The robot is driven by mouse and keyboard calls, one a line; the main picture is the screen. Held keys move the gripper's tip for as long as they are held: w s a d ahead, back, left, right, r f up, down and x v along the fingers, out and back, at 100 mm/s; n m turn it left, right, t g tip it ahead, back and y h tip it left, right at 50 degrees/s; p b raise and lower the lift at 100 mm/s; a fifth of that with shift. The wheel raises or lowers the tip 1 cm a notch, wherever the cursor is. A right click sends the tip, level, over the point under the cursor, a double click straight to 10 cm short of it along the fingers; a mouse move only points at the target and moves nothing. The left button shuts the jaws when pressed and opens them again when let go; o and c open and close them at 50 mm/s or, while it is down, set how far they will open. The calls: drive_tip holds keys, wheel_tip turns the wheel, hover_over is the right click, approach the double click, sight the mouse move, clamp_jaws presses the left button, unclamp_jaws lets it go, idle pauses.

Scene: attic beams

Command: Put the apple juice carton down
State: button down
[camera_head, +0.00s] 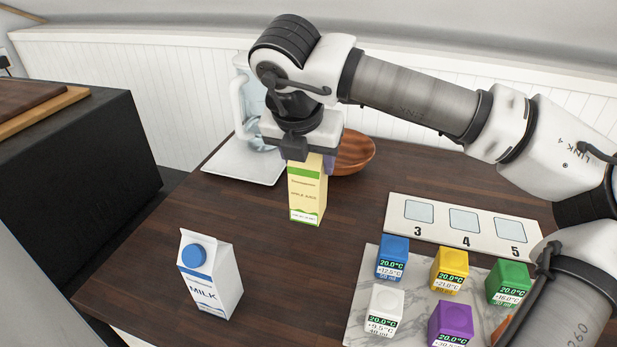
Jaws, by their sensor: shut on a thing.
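The apple juice carton (307,195) is pale yellow with green bands and stands upright near the middle of the dark wooden table (240,225). My gripper (307,158) is above it, pointing down, and is shut on its upper part. The top of the carton is hidden by the gripper. I cannot tell whether the carton's bottom touches the table or hangs just above it.
A milk carton (210,278) stands at the front left. A wooden bowl (355,152) and a jug on a white board (240,160) are behind my gripper. Several coloured cubes on a marble board (358,318) and a numbered panel (440,233) fill the right.

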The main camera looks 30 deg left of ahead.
sight(308, 183)
drive_tip(key=shift+f+p, duration=0.4)
drive_tip(key=shift+f, duration=2.25)
drive_tip(key=c, duration=0.6)
unclamp_jaws()
drive_tip(key=shift+r, duration=0.1)
